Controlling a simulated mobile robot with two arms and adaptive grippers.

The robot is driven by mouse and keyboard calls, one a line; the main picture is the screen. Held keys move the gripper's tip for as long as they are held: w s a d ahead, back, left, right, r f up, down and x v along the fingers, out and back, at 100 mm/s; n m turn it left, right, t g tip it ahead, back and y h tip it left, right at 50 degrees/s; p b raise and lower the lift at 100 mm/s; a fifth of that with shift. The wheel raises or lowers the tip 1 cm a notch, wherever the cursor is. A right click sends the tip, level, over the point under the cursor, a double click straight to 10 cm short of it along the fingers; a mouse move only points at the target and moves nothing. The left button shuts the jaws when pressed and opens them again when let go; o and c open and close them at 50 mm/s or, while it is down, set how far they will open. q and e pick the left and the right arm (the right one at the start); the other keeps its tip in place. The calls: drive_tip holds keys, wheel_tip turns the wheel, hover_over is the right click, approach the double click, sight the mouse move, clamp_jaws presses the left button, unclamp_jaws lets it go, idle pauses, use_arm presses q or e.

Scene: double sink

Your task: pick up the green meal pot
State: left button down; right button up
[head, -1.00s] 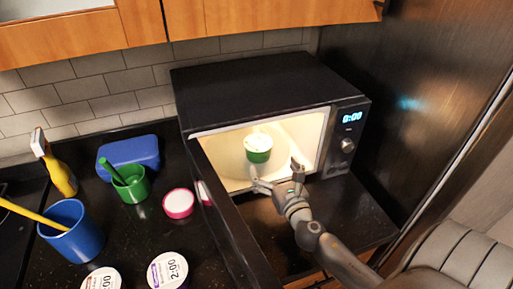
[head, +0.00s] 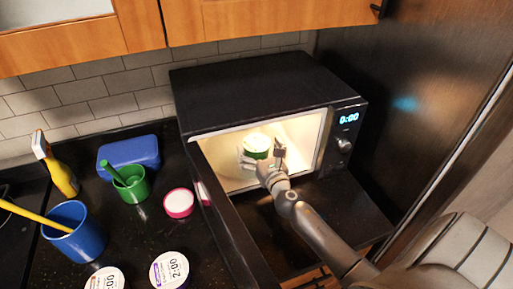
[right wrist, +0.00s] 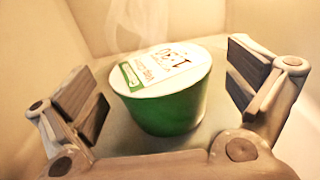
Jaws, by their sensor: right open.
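The green meal pot (head: 256,147) with a white lid stands upright inside the lit microwave (head: 270,90), whose door (head: 225,220) is open. In the right wrist view the pot (right wrist: 165,95) sits between the two fingers, with a gap on each side. My right gripper (head: 262,158) is open and reaches into the microwave from the front; it also shows in the right wrist view (right wrist: 167,100). The fingers hide part of the pot's lower side in the head view. My left gripper is out of view.
On the dark counter left of the door are a pink-rimmed tub (head: 179,203), a green cup (head: 131,184), a blue cup (head: 75,234), a blue box (head: 128,152), a yellow spray bottle (head: 58,170) and white-lidded pots (head: 169,270). The microwave's walls are close around my right gripper.

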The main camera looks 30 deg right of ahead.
drive_tip(key=shift+s, duration=0.1)
drive_tip(key=c, duration=1.2)
drive_tip(key=shift+c, duration=0.3)
drive_tip(key=shift+r, duration=0.2)
